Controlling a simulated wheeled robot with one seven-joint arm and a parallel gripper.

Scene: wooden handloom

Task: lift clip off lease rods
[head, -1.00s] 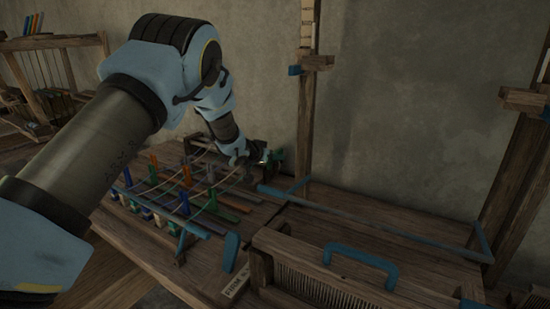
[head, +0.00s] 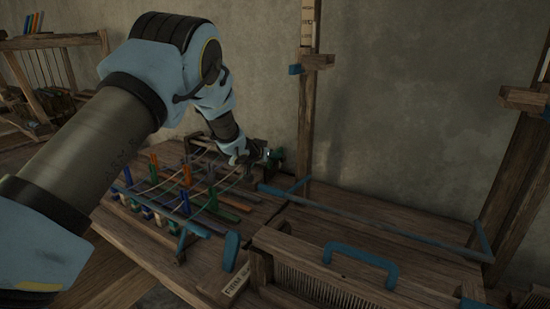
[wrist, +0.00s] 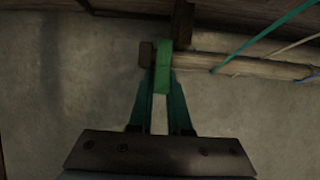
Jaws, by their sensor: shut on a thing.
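A green clip (wrist: 163,72) stands across the end of a pale wooden rod (wrist: 245,66) in the wrist view. My gripper (wrist: 161,88) has its two teal fingers closed in on the clip's near end. The clip still overlaps the rod end, and I cannot tell whether it touches the rod. In the head view my gripper (head: 270,156) is at the far edge of the loom bed, beside the wall. It is small and dark there, and the clip cannot be told apart from the fingers.
Coloured threads (wrist: 265,35) run off the rod at right. Several coloured upright pegs (head: 186,175) and cords stand left of my gripper. A wooden post (head: 307,120) rises to its right. A blue-handled reed frame (head: 360,258) is in front; the boards behind it are mostly bare.

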